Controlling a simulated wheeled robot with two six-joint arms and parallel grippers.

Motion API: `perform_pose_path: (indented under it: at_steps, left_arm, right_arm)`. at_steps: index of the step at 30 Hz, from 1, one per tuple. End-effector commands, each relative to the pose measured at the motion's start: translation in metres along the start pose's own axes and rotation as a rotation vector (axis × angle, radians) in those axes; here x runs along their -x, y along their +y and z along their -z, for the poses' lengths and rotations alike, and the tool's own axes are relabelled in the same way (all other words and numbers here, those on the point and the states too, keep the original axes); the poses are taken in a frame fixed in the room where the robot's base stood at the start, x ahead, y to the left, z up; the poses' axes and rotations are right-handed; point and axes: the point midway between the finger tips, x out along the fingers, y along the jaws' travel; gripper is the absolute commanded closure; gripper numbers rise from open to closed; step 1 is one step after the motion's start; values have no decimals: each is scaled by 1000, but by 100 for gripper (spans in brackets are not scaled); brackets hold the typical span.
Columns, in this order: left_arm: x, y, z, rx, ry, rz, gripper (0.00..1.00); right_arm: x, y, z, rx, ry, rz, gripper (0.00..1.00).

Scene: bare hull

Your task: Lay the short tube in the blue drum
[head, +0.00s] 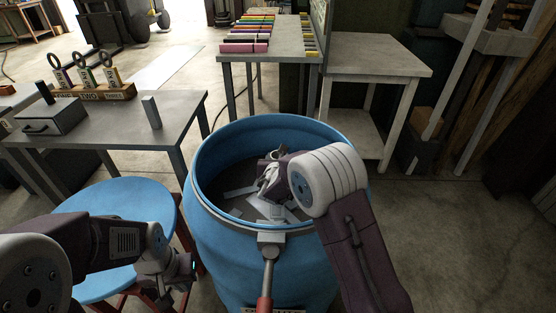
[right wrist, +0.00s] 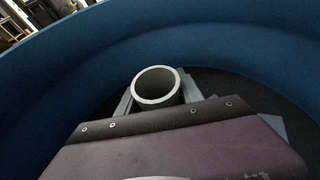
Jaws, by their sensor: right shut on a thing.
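The blue drum (head: 222,248) stands open in the middle of the head view. My right arm reaches over its rim, with the right gripper (head: 268,178) inside the drum. In the right wrist view, the short grey tube (right wrist: 157,103) shows its open round end just beyond the gripper's purple body. The right gripper is shut on the tube; its fingertips are mostly hidden. Grey flat scraps (head: 272,210) lie in the drum below it. My left gripper (head: 184,281) is low at the left, over the edge of a blue round top; its fingers cannot be made out.
A blue round lid-like top (head: 118,205) on red legs stands left of the drum. A grey table (head: 105,125) behind it holds a grey box and a wooden rack. Another table (head: 285,40) with coloured strips is at the back. Floor right of the drum is clear.

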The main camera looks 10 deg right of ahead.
Motion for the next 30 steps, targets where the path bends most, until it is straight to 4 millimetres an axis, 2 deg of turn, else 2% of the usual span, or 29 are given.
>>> perform_pose_path:
  at_steps: [5, 6, 8, 20, 23, 30]
  left_arm:
    - [-5, 0, 0, 0, 0, 0, 100]
    - [-4, 0, 0, 0, 0, 0, 100]
    - [-3, 0, 0, 0, 0, 0, 100]
    - [2, 0, 0, 0, 0, 0, 100]
    - [2, 0, 0, 0, 0, 0, 100]
    - [7, 0, 1, 0, 0, 0, 100]
  right_arm:
    - [-1, 0, 3, 0, -2, 0, 100]
    - [-1, 0, 2, 0, 0, 0, 51]
    - [-1, 0, 2, 0, 0, 0, 35]
    - [4, 0, -2, 1, 0, 0, 35]
    - [21, 1, -2, 1, -1, -2, 35]
    - [77, 1, -2, 0, -1, -3, 35]
